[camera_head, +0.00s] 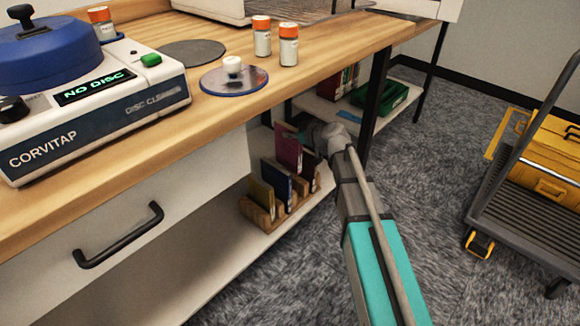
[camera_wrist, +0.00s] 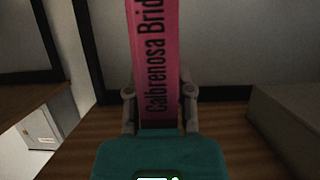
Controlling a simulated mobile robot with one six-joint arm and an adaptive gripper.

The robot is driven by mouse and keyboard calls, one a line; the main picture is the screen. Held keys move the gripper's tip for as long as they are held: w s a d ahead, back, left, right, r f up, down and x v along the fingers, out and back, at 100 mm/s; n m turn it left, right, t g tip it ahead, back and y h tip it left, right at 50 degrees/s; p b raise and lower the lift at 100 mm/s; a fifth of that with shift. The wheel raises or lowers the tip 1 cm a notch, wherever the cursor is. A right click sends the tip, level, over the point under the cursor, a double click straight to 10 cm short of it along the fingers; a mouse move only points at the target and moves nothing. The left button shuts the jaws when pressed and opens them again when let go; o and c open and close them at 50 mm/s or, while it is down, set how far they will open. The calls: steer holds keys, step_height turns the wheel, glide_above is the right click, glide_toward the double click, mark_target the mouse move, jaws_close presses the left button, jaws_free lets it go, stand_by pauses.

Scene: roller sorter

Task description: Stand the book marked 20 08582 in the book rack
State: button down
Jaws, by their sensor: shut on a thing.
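The book rack (camera_head: 257,212) is wooden and stands on the lower shelf under the table, with a few upright books in it. A yellowish book (camera_head: 262,196) and a dark blue book (camera_head: 278,184) stand in it. My gripper (camera_wrist: 160,112) is shut on a pink-red book (camera_wrist: 151,60) whose spine reads "Calbrenosa Brid...", cut off at the top. In the head view a dark red book (camera_head: 289,148) stands upright above the rack beside my gripper, apparently the held one. I cannot read the mark 20 08582 in either view, and cannot tell whether the held book's lower edge touches the rack.
A drawer (camera_head: 130,230) with a black handle hangs left of the rack. A black table leg (camera_head: 376,95) stands just beyond my wrist. Farther back, a shelf holds red books and a green box (camera_head: 380,96). A cart (camera_head: 520,170) with yellow cases stands at right.

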mark_target(291, 155)
steer(key=shift+f+b, duration=2.3)
steer(key=shift+f, duration=0.4)
steer(key=shift+f+b, duration=1.8)
steer(key=shift+b, duration=0.05)
steer(key=shift+f+b, duration=0.6)
steer(key=shift+c, duration=2.4)
jaws_free()
steer(key=shift+r, duration=0.2)
